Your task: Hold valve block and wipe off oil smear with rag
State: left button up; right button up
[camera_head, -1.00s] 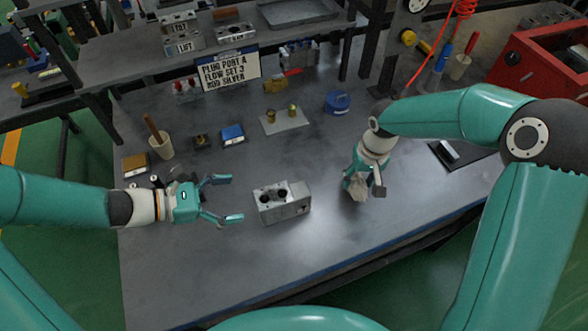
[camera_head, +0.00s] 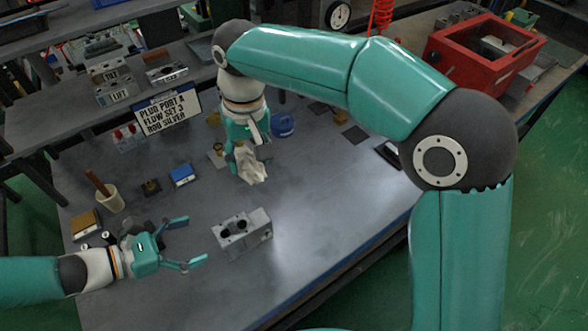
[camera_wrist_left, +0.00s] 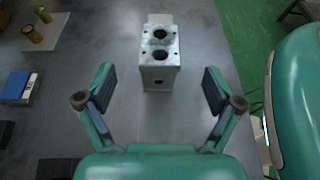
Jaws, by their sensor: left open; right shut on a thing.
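The grey metal valve block (camera_head: 243,235) stands on the bench with its two round ports facing up. It also shows in the left wrist view (camera_wrist_left: 160,55), ahead of and between the open fingers, with dark marks around its ports. My left gripper (camera_head: 190,243) is open and empty, a short way left of the block and not touching it; its fingers also show in the left wrist view (camera_wrist_left: 160,92). My right gripper (camera_head: 246,155) points down, shut on the pale rag (camera_head: 250,167). The rag hangs behind the block, apart from it. I cannot make out the oil smear clearly.
Behind stand a sign (camera_head: 167,112), a blue round container (camera_head: 282,124) and a blue box (camera_head: 182,175). A cup with a brush (camera_head: 109,198) and a brown block (camera_head: 85,223) are at left. A red case (camera_head: 485,55) stands far right. The bench front is clear.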

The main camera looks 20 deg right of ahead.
aim_at(246, 222)
pick_arm(q)
jog(key=x, duration=1.2)
jog(key=shift+f, duration=0.1)
pick_arm(e)
jog(key=shift+n, duration=0.5)
jog(key=a, duration=0.1)
jog(key=s+a+r, duration=0.1)
jog(key=a, duration=0.1)
jog(key=shift+s+a+r, duration=0.15)
jog(key=shift+a+r, duration=0.1)
pick_arm(q)
jog(key=shift+w, duration=0.1)
grip_shut()
